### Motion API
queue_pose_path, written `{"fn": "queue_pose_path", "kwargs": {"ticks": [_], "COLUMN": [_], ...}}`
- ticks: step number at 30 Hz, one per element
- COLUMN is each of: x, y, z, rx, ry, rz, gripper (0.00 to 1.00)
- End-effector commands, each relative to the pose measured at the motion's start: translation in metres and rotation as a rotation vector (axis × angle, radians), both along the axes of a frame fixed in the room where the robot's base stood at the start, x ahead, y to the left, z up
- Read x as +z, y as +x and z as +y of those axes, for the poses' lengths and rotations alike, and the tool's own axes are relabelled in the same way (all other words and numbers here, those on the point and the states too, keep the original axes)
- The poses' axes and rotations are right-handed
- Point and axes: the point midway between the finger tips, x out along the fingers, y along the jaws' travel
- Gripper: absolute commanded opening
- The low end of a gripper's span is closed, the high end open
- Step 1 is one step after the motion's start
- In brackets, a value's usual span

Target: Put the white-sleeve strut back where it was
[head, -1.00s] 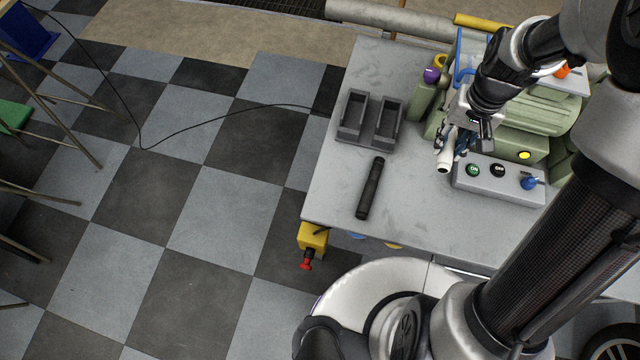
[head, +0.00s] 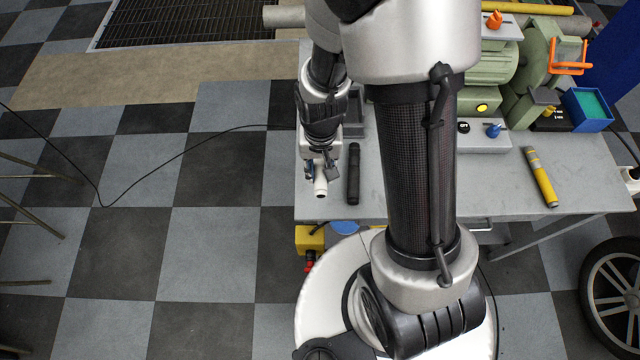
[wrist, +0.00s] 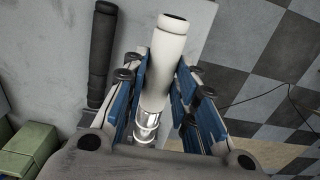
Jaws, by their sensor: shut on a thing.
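My gripper (head: 320,170) is shut on the white-sleeve strut (wrist: 168,62), its blue-sided fingers on either side of the sleeve in the wrist view. The sleeve's dark-rimmed end points away from the wrist, and the strut's silver part (wrist: 147,125) lies close to the palm. In the head view the strut (head: 320,187) hangs below the gripper over the table's left end. A black-sleeved strut (head: 353,172) lies on the table just right of it; it also shows in the wrist view (wrist: 101,50). A yellow-sleeved strut (head: 541,178) lies far right.
A dark grey tray (head: 355,112) on the table is largely hidden by my arm. A grey control box (head: 482,140) with knobs, green machines (head: 492,65) and a blue bin (head: 588,108) stand towards the back right. The table's (head: 500,190) left edge is close to my gripper.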

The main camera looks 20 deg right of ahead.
Motion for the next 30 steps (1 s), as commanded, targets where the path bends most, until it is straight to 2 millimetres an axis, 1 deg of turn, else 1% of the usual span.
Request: {"fn": "queue_pose_path", "kwargs": {"ticks": [1,2,10,16,18,24,29,30], "x": [-0.013,-0.017,-0.036,-0.067,-0.071,-0.069,-0.074,-0.073], "y": [0.0,0.0,0.001,0.0,0.001,0.001,0.001,0.001], "z": [0.0,0.0,0.0,0.0,0.0,0.0,0.0,0.0], "rx": [0.001,0.001,0.001,0.001,0.001,0.001,0.001,0.001], "ry": [0.0,0.0,0.0,0.0,0.0,0.0,0.0,0.0], "rz": [0.002,0.002,-0.001,0.001,-0.001,-0.002,-0.002,-0.001], "gripper": [0.03,0.03,0.03,0.03,0.03,0.03,0.03,0.28]}}
